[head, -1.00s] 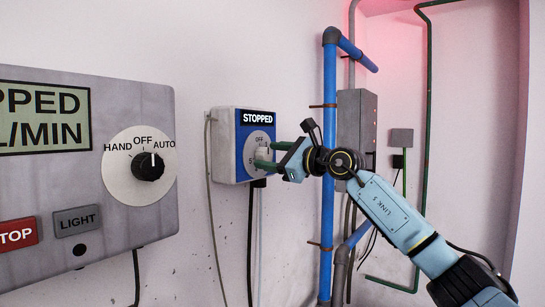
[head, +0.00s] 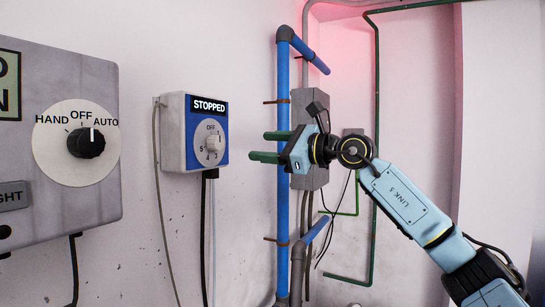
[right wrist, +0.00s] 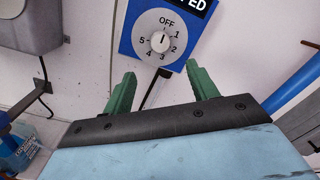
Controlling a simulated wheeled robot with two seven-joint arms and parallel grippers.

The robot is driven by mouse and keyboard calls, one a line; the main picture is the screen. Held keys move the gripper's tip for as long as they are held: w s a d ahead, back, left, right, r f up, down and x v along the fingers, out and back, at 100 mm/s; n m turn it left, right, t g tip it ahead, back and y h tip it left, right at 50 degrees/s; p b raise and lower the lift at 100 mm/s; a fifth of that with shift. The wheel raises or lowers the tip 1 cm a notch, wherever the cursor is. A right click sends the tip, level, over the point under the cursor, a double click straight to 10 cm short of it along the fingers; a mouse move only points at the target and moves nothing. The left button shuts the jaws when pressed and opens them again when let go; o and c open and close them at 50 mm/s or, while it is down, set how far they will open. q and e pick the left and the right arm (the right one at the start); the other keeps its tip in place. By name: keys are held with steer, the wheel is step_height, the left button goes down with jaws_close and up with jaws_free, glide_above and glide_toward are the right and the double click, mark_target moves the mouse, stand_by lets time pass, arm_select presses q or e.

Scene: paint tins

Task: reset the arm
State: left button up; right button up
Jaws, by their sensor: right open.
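My right gripper (head: 265,146) is open and empty, its two green fingers pointing left in the head view. It is just right of a small white and blue control box (head: 194,132) marked STOPPED and apart from it. The box carries a white dial knob (head: 213,143) with marks OFF and 1 to 5. In the right wrist view the knob (right wrist: 160,41) shows beyond the gap between the open fingers (right wrist: 160,88); nothing is between them. My left gripper is not in view.
A large grey panel (head: 60,215) with a black HAND-OFF-AUTO knob (head: 86,143) is at the left. A blue pipe (head: 283,210) runs upright behind my right gripper. A grey box (head: 311,112) is on the wall behind. A bottle (right wrist: 18,148) shows at the lower left in the right wrist view.

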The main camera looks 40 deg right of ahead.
steer(key=shift+s+d, duration=0.2)
steer(key=shift+s, duration=0.3)
